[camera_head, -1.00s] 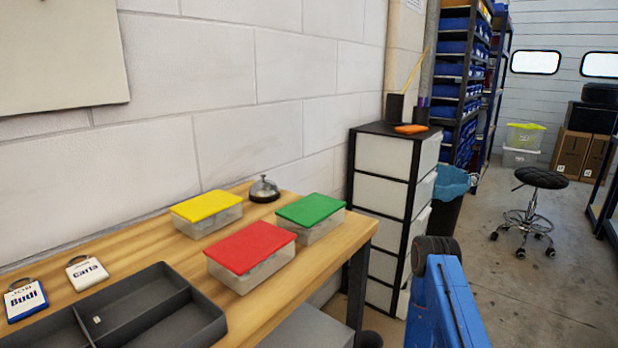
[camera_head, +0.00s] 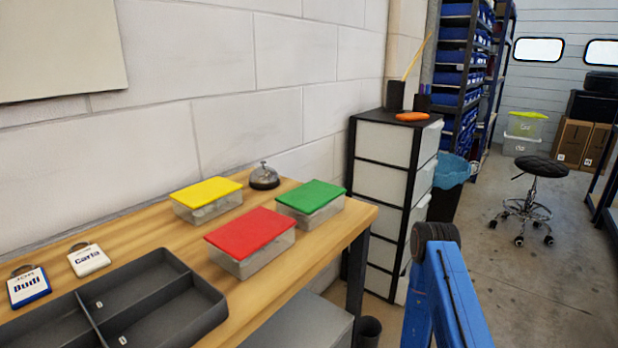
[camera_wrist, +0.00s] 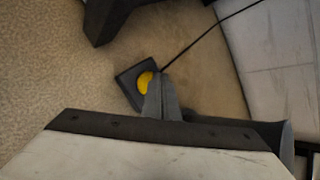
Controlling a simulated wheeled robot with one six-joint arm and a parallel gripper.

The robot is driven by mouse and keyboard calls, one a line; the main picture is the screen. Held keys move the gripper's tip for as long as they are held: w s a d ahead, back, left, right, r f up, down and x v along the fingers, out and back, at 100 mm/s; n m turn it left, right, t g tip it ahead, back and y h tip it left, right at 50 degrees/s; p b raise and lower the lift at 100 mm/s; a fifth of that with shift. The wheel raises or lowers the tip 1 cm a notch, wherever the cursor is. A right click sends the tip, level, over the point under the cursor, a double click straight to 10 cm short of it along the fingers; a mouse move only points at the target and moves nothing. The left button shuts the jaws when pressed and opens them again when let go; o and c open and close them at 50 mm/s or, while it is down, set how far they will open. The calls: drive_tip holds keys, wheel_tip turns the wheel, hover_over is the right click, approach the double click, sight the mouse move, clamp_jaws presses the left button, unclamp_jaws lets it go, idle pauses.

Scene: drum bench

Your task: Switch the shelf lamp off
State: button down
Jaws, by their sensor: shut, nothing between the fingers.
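In the wrist view, a small dark square switch box with a round yellow button (camera_wrist: 145,80) sits on a tan speckled surface. A thin black cable runs from it to the upper right. My gripper (camera_wrist: 160,82) is shut and empty, its grey fingertips overlapping the right edge of the button. I cannot tell whether they touch it. The fingers hide part of the box. No lamp can be made out for sure in either view. My gripper is outside the head view.
The wooden bench (camera_head: 150,237) holds red (camera_head: 249,232), yellow (camera_head: 206,191) and green (camera_head: 312,196) lidded boxes, a bell (camera_head: 264,176), a dark tray (camera_head: 190,316) and two name tags. A drawer unit (camera_head: 384,150) stands beyond it. A dark object (camera_wrist: 108,18) lies near the switch.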

drive_tip(key=shift+r, duration=0.5)
wheel_tip(320, 180, up, 6)
idle(0.7)
drive_tip(key=shift+w+d, duration=0.1)
